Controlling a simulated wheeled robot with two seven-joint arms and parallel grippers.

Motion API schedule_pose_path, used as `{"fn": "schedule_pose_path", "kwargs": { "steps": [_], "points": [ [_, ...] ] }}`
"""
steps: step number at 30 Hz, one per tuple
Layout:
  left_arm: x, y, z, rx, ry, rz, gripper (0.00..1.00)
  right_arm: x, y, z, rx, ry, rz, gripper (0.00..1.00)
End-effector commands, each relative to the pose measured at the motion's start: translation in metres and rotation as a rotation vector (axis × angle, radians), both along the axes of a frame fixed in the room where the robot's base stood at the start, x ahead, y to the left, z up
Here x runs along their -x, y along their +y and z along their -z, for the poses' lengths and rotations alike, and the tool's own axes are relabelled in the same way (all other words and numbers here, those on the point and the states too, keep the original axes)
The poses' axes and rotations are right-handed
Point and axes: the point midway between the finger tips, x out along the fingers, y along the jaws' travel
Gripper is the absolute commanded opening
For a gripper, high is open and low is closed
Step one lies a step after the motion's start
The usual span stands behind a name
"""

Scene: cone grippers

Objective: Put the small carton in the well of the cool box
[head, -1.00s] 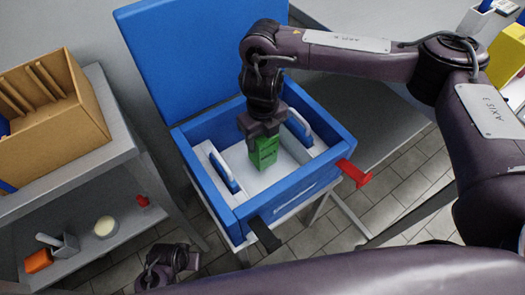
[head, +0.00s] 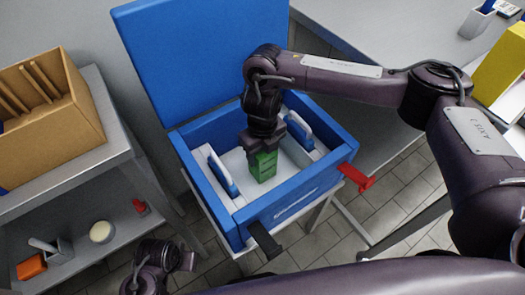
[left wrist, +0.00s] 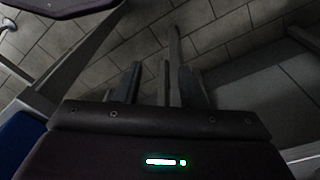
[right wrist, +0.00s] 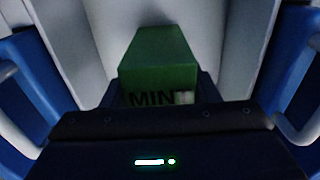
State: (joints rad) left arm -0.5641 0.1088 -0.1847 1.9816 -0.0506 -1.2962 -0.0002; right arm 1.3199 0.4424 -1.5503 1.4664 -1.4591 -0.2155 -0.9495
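The small green carton (head: 264,167) is upright inside the open blue cool box (head: 293,205), in the white well between two side ledges. My right gripper (head: 263,150) reaches down from above and is shut on the carton's upper part. In the right wrist view the carton (right wrist: 158,62) shows the letters "MIN" between the fingers. I cannot tell whether its base touches the well floor. My left gripper (head: 183,262) is low at the bottom left, away from the box; the left wrist view shows its fingers (left wrist: 160,85) apart and empty.
Blue ice packs with white handles (head: 222,172) (head: 298,130) stand on both sides of the well. The raised lid (head: 195,50) is behind. A red latch (head: 357,178) and a black latch (head: 264,240) stick out. A shelf with a cardboard box (head: 60,140) is left.

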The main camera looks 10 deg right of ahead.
Motion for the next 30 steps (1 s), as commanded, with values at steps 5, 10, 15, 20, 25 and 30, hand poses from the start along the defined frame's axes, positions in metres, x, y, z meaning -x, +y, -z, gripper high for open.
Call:
{"fn": "schedule_pose_path", "kwargs": {
  "steps": [5, 10, 15, 20, 25, 30],
  "points": [
    [0.001, 0.0, 0.0, -0.001, 0.002, 0.0, 0.36, 0.0, 0.0, 0.0, 0.0, 0.0, 0.0, 0.76],
    [0.001, 0.0, 0.0, 0.0, 0.001, 0.0, 0.36, 0.0, 0.0, 0.0, 0.0, 0.0, 0.0, 0.76],
    [0.0, 0.0, -0.001, 0.001, -0.002, 0.0, 0.36, 0.0, 0.0, -0.002, 0.0, 0.0, 0.0, 0.76],
    [0.0, 0.003, 0.019, -0.002, -0.001, -0.007, 0.36, -0.001, 0.0, -0.017, 0.001, -0.004, 0.0, 0.76],
    [0.003, 0.007, 0.05, -0.003, -0.01, -0.021, 0.36, -0.002, 0.0, -0.049, 0.0, -0.005, -0.001, 0.76],
    [0.008, 0.014, 0.081, -0.006, -0.021, -0.035, 0.36, -0.001, 0.0, -0.081, 0.001, -0.005, -0.001, 0.76]
  ]
}}
